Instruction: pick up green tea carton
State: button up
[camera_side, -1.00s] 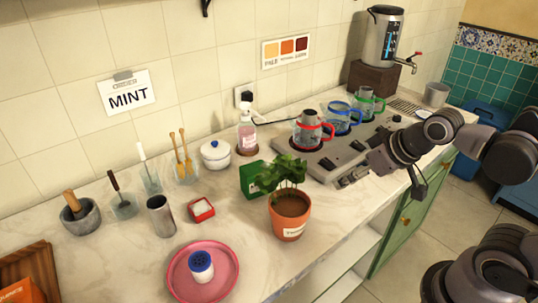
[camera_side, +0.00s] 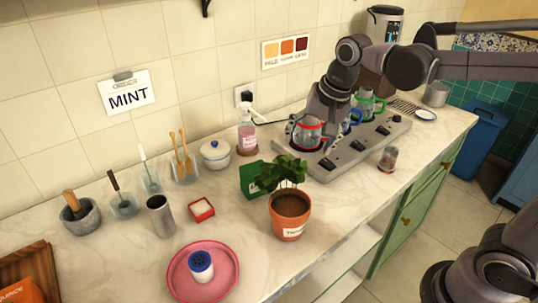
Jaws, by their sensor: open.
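The green tea carton (camera_side: 250,179) stands on the counter, left of the middle, its right part hidden behind the leaves of a potted plant (camera_side: 290,212). My gripper (camera_side: 312,138) is open and points down at the red-handled glass pot (camera_side: 307,131) on the burner panel. It is right of the carton and apart from it. The gripper covers part of the pot; I cannot tell whether they touch.
Blue-handled (camera_side: 352,121) and green-handled (camera_side: 370,103) pots stand right of the gripper. A pink spray bottle (camera_side: 247,138) and white lidded bowl (camera_side: 215,154) stand behind the carton. A small glass jar (camera_side: 388,159) stands near the front edge.

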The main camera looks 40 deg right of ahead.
jog(key=w+a+f+m+g, duration=0.2)
jog(key=w+a+m, duration=0.2)
jog(key=w+m, duration=0.3)
jog(key=m+g, duration=0.2)
jog(key=m, duration=0.2)
send_near(255, 177)
jog(key=shift+w+d+f, duration=0.85)
jog(key=shift+w+f, duration=0.05)
jog(key=shift+w, duration=0.15)
jog(key=shift+a+f, duration=0.2)
jog(key=shift+f, duration=5.2)
jog(key=c, duration=1.2)
